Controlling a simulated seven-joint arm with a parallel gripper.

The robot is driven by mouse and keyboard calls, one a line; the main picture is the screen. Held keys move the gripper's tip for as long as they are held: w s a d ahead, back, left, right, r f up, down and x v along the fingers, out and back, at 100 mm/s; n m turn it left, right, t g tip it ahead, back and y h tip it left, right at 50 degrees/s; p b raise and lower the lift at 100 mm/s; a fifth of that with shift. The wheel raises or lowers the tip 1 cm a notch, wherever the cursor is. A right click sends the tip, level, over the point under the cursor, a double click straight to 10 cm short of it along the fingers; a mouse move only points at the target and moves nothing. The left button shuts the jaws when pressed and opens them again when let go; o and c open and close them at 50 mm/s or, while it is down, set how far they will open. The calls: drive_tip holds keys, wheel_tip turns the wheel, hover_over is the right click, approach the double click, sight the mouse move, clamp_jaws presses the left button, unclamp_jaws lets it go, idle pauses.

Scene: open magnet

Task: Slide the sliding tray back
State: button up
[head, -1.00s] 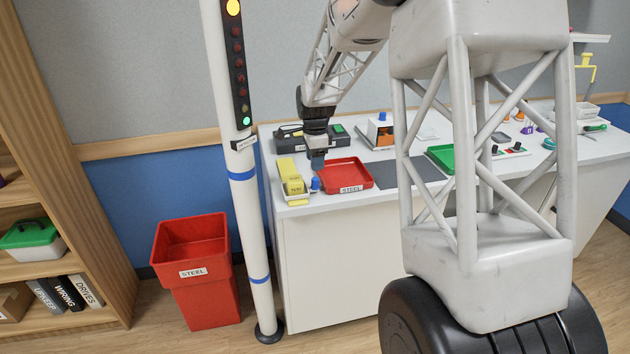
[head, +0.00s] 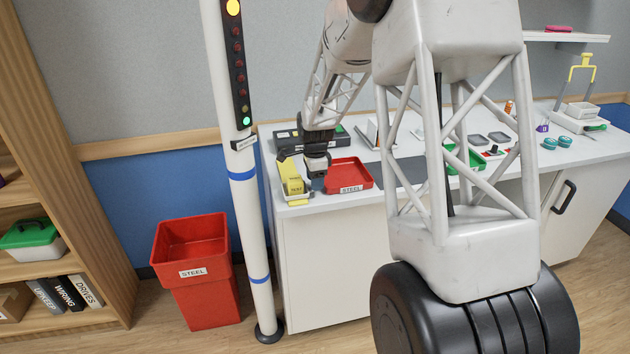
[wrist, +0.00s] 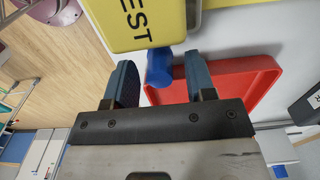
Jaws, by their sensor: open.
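A yellow block (head: 290,180) stands at the counter's near left corner. In the wrist view it is the yellow piece (wrist: 140,32) marked TEST, with a blue knob (wrist: 159,68) beside it. I cannot tell for certain that this is the sliding tray. My gripper (head: 317,175) is low over the counter between the yellow block and a red tray (head: 348,169) labelled STEEL. In the head view my gripper mostly hides the knob.
The red tray is close beside my gripper's right finger. A dark grey mat (head: 395,172) lies right of it. A dark box (head: 288,138) stands behind. A white post (head: 247,215) and red STEEL bin (head: 196,270) stand left of the counter.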

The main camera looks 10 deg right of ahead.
drive_tip(key=shift+f, duration=0.25)
drive_tip(key=shift+c, duration=0.4)
clamp_jaws()
drive_tip(key=shift+w, duration=0.1)
drive_tip(key=w, duration=1.7)
drive_tip(key=shift+w+r, duration=0.1)
drive_tip(key=shift+w, duration=0.1)
